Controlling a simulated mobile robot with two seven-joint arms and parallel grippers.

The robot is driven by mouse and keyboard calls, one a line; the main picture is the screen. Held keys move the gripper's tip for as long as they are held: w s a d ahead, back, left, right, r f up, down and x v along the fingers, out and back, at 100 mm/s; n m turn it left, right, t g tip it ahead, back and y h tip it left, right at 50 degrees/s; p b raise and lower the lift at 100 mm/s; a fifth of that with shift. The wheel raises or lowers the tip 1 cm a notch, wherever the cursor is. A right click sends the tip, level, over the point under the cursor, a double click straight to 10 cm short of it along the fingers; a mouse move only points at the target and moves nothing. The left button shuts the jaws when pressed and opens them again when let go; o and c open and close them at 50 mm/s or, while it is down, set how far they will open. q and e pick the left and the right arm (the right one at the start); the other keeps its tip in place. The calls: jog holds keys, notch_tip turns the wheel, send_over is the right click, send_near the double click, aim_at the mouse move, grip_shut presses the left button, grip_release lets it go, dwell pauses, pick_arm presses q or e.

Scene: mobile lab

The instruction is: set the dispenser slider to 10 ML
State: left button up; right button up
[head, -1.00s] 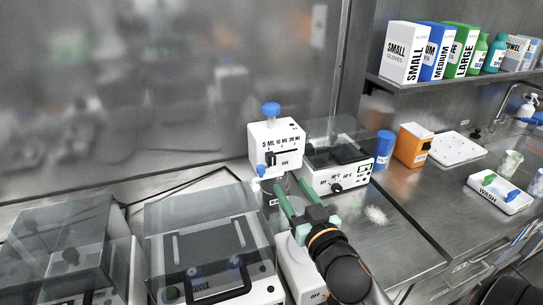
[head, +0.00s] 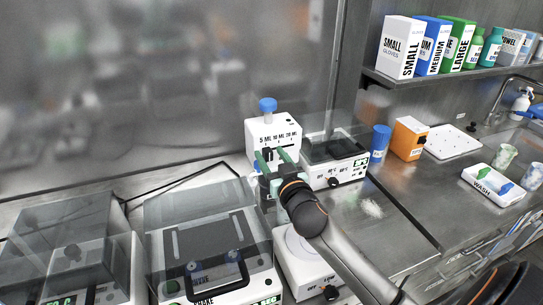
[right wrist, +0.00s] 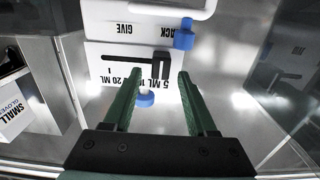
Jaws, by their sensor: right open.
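The white dispenser (head: 257,129) with a blue top knob (head: 267,105) stands against the back wall. Its front carries the marks 5 ML, 10 ML and 20 ML above a slot. In the right wrist view the dispenser's front (right wrist: 100,62) appears upside down. The black slider (right wrist: 158,66) is at the 5 ML end of the slot. My right gripper (head: 274,157) is open in front of the dispenser. In the wrist view its green fingertips (right wrist: 157,76) lie on either side of the slider; contact cannot be told. My left gripper is not in view.
A lidded white device (head: 333,168) stands right of the dispenser. A round-topped white device (head: 297,262) is below my right arm. A clear-lidded shaker (head: 205,245) stands to the left. A blue cup (head: 380,140) and an orange box (head: 409,138) are further right.

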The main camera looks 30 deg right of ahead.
grip_shut()
dwell(0.3)
dwell(1.1)
